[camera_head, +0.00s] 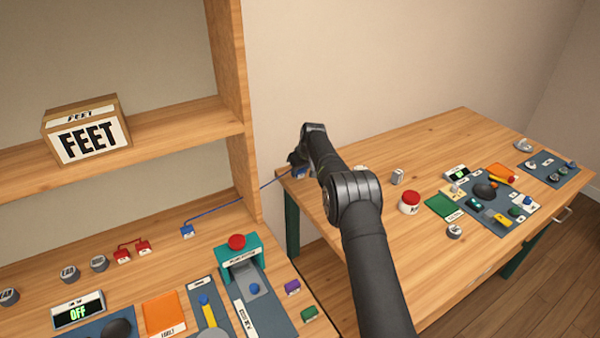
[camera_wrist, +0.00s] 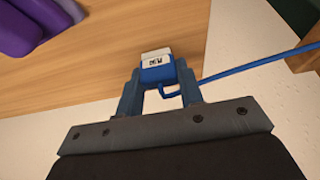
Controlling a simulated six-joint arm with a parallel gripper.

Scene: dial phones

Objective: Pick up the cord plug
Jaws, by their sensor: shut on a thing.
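My gripper (camera_wrist: 160,92) is shut on a blue cord plug (camera_wrist: 157,70) with a pale, marked top, seen in the wrist view. A thin blue cord (camera_wrist: 258,62) runs from the plug to the right. In the head view my gripper (camera_head: 298,162) is at the left corner of the right table, and a bit of the blue plug (camera_head: 299,174) shows below it. The blue cord (camera_head: 240,206) slants from there down left to a second blue plug (camera_head: 187,231) on the left bench. My arm hides part of the right table.
The right table (camera_head: 420,140) carries a red button (camera_head: 409,203) and a dark control board (camera_head: 487,200). A gap separates the bench and table.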

